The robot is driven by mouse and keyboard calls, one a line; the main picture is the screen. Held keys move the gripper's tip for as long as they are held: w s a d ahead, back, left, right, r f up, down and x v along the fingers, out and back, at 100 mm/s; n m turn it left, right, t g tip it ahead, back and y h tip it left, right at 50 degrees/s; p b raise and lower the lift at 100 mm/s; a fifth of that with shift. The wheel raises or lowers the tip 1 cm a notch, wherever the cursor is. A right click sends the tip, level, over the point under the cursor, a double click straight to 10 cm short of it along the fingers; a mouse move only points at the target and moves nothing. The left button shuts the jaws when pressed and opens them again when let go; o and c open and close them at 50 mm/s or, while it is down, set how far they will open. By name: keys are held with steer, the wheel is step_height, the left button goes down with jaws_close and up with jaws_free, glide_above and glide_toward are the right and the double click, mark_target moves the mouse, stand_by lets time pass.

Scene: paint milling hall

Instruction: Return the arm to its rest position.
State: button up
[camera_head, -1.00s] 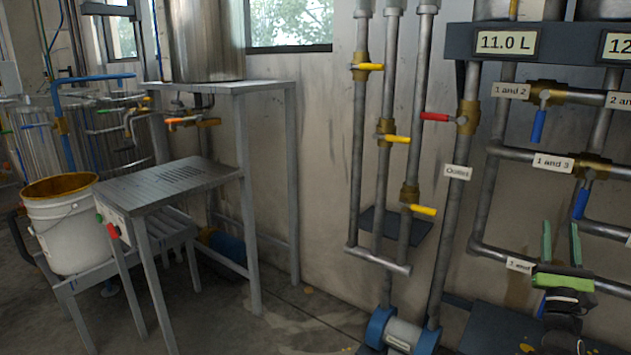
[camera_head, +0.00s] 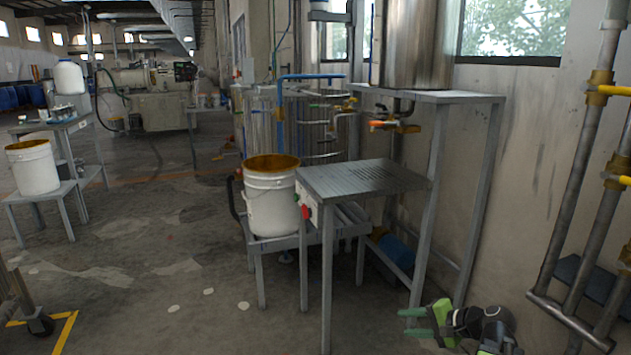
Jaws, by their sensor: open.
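My gripper (camera_head: 405,322) is at the bottom right of the head view, low in front of the metal stand. Its two green fingers point left and stand apart with nothing between them. My dark wrist and arm show just to the right of it, cut off by the lower edge of the picture. The gripper appears clear of the stand's legs, though its exact distance from them is hard to tell.
A grey metal table (camera_head: 365,178) stands in the middle, beside a white bucket (camera_head: 272,205) on a low stand. Grey pipes (camera_head: 575,200) with yellow valve handles run along the right wall. Another white bucket (camera_head: 33,170) is at far left. The floor at left is mostly open.

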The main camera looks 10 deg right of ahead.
steer(key=s+a+f+n+g+h, duration=0.35)
steer(key=a+f+n, duration=0.2)
steer(key=a, duration=0.35)
steer(key=s+a+f+n+g+h, duration=0.2)
steer(key=a+f+n+g+h, duration=0.25)
steer(key=a, duration=0.45)
step_height(320, 180, up, 38)
steer(key=n+g+y+p, duration=0.1)
steer(key=p, duration=3.8)
steer(key=shift+s+a+r, duration=0.15)
steer(key=shift+s+r, duration=0.1)
steer(key=shift+s, duration=0.05)
steer(key=shift+f, duration=0.15)
steer(key=shift+c, duration=0.2)
steer(key=shift+c, duration=0.3)
